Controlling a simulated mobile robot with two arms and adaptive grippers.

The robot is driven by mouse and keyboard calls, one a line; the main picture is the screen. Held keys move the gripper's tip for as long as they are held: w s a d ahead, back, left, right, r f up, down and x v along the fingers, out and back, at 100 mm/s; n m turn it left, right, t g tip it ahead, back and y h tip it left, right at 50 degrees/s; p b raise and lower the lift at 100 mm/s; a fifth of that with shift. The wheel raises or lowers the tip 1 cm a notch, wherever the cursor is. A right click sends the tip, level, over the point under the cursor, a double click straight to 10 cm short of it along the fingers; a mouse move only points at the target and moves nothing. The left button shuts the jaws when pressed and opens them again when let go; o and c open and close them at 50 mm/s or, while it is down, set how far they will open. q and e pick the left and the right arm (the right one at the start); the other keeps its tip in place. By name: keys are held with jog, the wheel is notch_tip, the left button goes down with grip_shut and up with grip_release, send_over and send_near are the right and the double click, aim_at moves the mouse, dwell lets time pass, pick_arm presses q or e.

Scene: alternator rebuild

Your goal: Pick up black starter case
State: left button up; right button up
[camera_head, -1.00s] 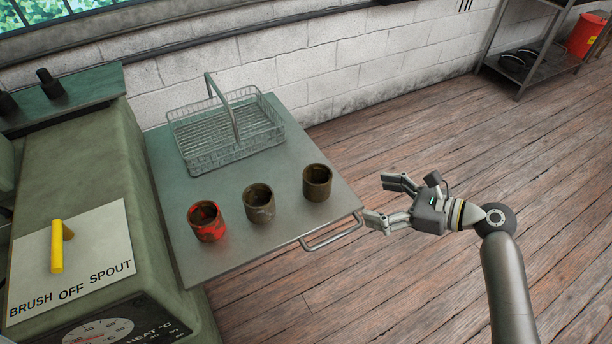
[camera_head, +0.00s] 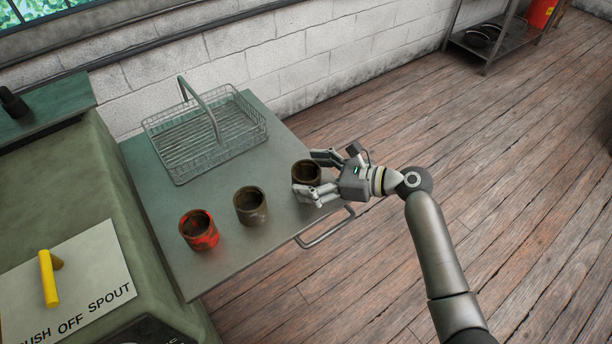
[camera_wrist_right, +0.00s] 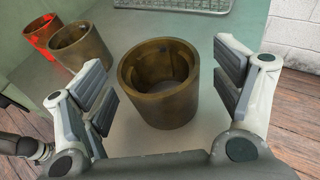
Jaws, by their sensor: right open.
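Three dark, cup-like starter cases stand upright in a row on the metal shelf. The right one (camera_head: 305,172) is plain dark brown-black, the middle one (camera_head: 250,205) is similar with a few worn marks, and the left one (camera_head: 199,230) has red paint on it. My right gripper (camera_head: 311,177) is open, with its fingers on either side of the right case. In the right wrist view the right case (camera_wrist_right: 160,92) stands between the open fingers, with gaps showing on both sides. My left gripper is not in view.
A wire basket (camera_head: 205,150) with a raised handle sits at the back of the shelf (camera_head: 225,270). A handle bar (camera_head: 326,231) sticks out from the shelf's front edge. A green machine (camera_head: 60,190) with a yellow lever (camera_head: 48,278) stands at left.

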jog(key=shift+w+a+f, duration=0.25)
jog(key=shift+a, duration=0.35)
jog(key=c, duration=1.6)
jog(key=shift+r, duration=0.15)
jog(key=shift+c, duration=0.4)
jog(key=shift+r, duration=0.6)
jog(key=s+r, duration=0.1)
jog(key=r, duration=0.1)
jog(key=s+r, duration=0.2)
jog(key=r, duration=0.1)
jog(key=s+a+r, duration=0.1)
jog(key=s+r, duration=0.1)
jog(key=r, duration=0.1)
jog(key=shift+a+p, duration=0.1)
jog(key=shift+p, duration=0.25)
jog(key=s+r, duration=0.1)
jog(key=s, duration=0.2)
jog(key=s+a+r, duration=0.1)
jog(key=s, duration=0.1)
jog(key=s+a+r, duration=0.1)
jog(key=s, duration=0.2)
jog(key=shift+s+r, duration=0.3)
jog(key=shift+r, duration=0.05)
